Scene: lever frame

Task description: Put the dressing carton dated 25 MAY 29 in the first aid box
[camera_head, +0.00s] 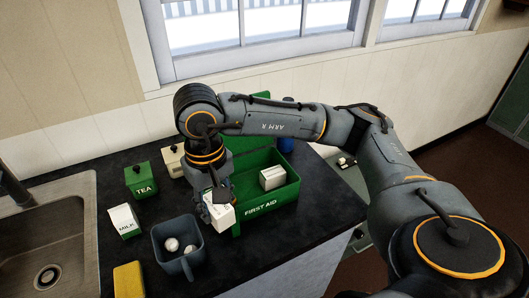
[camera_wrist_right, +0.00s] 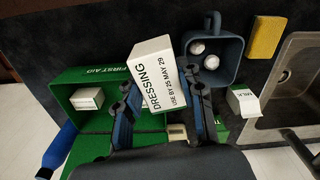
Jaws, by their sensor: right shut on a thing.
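My right gripper (camera_head: 213,199) is shut on a white dressing carton (camera_head: 220,214). In the right wrist view, the carton (camera_wrist_right: 153,68) sits between the fingers (camera_wrist_right: 165,98) and reads DRESSING, USE BY 25 MAY 29. It is held tilted beside the left end of the first aid box, overlapping its edge in the picture. The green first aid box (camera_head: 267,207) is open, with its lid at the back. Another white carton (camera_head: 272,178) is inside the box; it also shows in the right wrist view (camera_wrist_right: 87,98). My left gripper is not in view.
A grey-blue jug (camera_head: 186,265) with white round things stands in front of the held carton. A milk carton (camera_head: 123,220), a green TEA tin (camera_head: 139,181), a beige tin (camera_head: 171,162) and a yellow sponge (camera_head: 129,280) stand left, near the sink (camera_head: 72,210). Something blue (camera_head: 286,145) is behind the box.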

